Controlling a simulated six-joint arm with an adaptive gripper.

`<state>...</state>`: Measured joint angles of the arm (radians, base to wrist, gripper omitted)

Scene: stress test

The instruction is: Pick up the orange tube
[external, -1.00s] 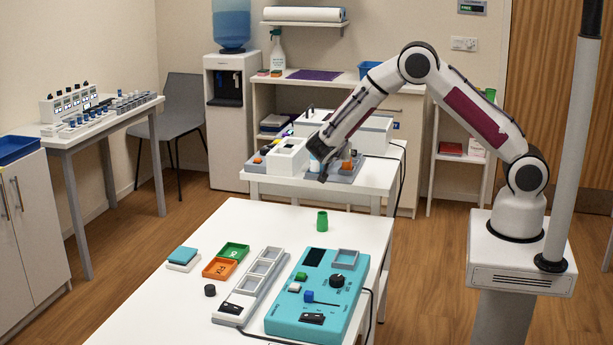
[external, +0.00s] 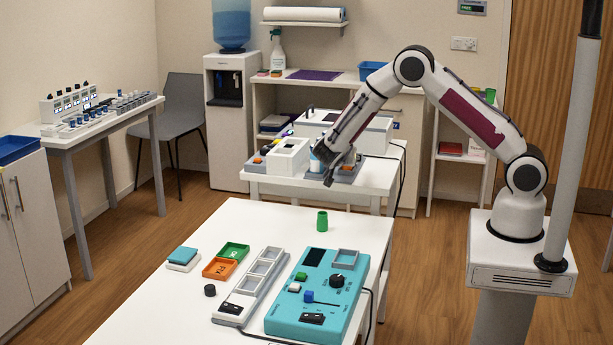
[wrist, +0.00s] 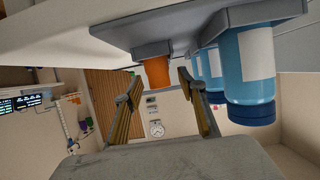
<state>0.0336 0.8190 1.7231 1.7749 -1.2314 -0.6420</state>
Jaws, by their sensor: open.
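The orange tube (wrist: 156,71) shows in the wrist view, near the picture's top centre, seated in a grey holder (wrist: 150,48). The view is turned over, so the tube seems to hang. My gripper (wrist: 160,84) is open, with one finger on each side of the tube in the picture. I see no clear contact, and the distance to the tube is hard to judge. In the external view my gripper (external: 328,178) is low at the front of the back bench, and it hides most of the tube's spot.
Blue vials with white labels (wrist: 245,62) stand close to the right finger in the wrist view. A white bench (external: 376,180) carries white equipment behind my gripper. A nearer table (external: 260,222) holds a turquoise panel (external: 318,290) and a green cup (external: 322,221).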

